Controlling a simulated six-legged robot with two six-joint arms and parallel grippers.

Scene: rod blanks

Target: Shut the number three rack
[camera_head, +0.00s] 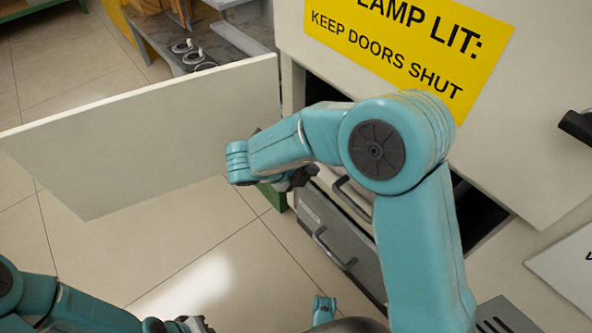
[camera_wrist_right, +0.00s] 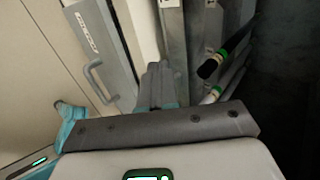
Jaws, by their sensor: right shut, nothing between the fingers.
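Grey drawer-like racks with bar handles sit low in the cabinet in the head view; the lower grey front (camera_head: 335,245) has a label too small to read. I cannot tell which is number three. In the right wrist view a grey front (camera_wrist_right: 95,45) with a handle is at upper left, and rods with black ends and green bands (camera_wrist_right: 210,68) lie in a dark opening on the right. My right gripper (camera_head: 300,178) is shut and empty in front of the cabinet; its fingers also show in the wrist view (camera_wrist_right: 161,75). My left gripper (camera_head: 195,325) is cut off by the bottom edge.
A white cabinet door (camera_head: 150,140) stands swung open to the left. A white panel with a yellow sign (camera_head: 410,40) reading "KEEP DOORS SHUT" is above the racks. A grey shelf unit (camera_head: 165,45) stands behind.

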